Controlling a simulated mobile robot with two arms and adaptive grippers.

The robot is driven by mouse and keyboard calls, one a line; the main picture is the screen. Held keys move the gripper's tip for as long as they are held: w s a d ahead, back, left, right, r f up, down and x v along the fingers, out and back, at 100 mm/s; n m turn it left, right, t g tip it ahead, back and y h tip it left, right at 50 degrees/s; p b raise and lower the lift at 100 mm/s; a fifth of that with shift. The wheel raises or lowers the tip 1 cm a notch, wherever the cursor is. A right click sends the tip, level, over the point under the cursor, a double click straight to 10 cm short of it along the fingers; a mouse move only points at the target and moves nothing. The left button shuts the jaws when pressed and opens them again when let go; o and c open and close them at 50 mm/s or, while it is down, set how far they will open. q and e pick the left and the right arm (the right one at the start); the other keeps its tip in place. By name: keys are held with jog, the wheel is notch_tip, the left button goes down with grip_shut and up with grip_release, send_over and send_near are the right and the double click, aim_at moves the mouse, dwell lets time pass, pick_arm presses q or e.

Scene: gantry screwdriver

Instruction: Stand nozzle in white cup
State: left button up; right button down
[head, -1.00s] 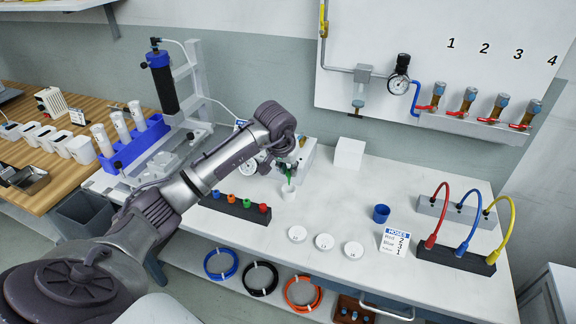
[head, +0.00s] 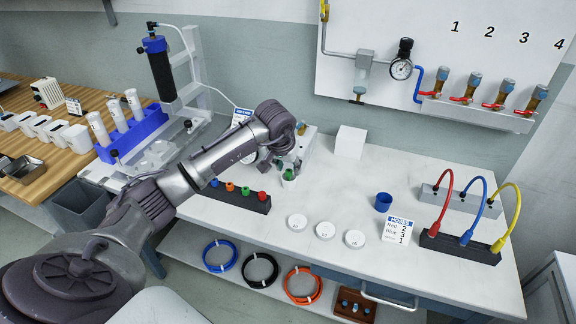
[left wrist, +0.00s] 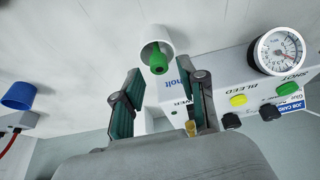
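The green nozzle (head: 289,174) stands in the small white cup (head: 288,184) on the white bench. In the left wrist view the green nozzle (left wrist: 158,60) pokes out of the mouth of the white cup (left wrist: 156,38), its lower part hidden inside. My left gripper (head: 287,162) is just above and behind the cup. In the left wrist view its two fingers (left wrist: 161,90) are spread apart with nothing between them, and the nozzle lies beyond the tips. My right gripper is not in view.
A rack of coloured nozzles (head: 238,195) is left of the cup. A gauge box (left wrist: 235,85) stands close by the gripper. White round lids (head: 326,229), a blue cup (head: 383,202) and a white block (head: 350,142) are to the right. The bench between them is clear.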

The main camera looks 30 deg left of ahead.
pick_arm(q)
jog(key=shift+r, duration=0.15)
jog(key=shift+s+r, duration=0.1)
jog(key=shift+r, duration=0.25)
jog(key=v, duration=1.1)
jog(key=shift+s, duration=0.2)
jog(key=shift+d, duration=0.1)
